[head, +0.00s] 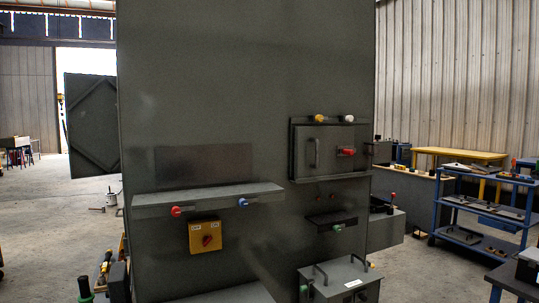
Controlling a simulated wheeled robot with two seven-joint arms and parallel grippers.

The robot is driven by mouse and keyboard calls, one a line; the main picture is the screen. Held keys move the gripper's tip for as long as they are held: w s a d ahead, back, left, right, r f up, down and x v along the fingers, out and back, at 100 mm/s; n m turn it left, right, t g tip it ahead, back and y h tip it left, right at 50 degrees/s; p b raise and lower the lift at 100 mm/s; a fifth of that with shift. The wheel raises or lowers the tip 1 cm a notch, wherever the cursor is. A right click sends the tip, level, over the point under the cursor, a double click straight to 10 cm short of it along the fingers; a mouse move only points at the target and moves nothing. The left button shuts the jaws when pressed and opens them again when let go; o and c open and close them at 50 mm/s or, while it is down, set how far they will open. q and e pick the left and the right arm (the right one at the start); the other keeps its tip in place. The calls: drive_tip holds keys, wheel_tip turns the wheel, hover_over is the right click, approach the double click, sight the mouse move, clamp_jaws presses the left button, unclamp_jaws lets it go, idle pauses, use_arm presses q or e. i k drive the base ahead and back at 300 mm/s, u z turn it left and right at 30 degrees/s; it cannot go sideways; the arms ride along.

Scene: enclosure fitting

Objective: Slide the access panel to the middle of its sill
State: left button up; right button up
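A tall dark grey enclosure (270,100) fills the middle of the head view. A flat, darker rectangular panel (203,165) shows on its face at centre left. A long grey ledge (208,199), like a sill, juts out just below it, with a red knob (176,211) and a blue knob (243,203) at its front. At the right is a framed panel (332,152) with a vertical handle (313,153) and a red knob (347,151); a narrow ledge runs under it. I cannot tell which is the access panel. Neither gripper is in view.
A yellow switch box (205,236) is below the long ledge. A small dark shelf (331,220) and a grey box with handles (340,280) jut out at lower right. An open door (93,125) stands out at left. A blue cart (485,215) is at right.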

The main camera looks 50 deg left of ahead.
sight(329, 153)
drive_tip(key=u, duration=1.2)
drive_tip(key=k, duration=0.55)
drive_tip(key=z, duration=0.9)
drive_tip(key=i, duration=2.5)
drive_tip(key=u, duration=1.1)
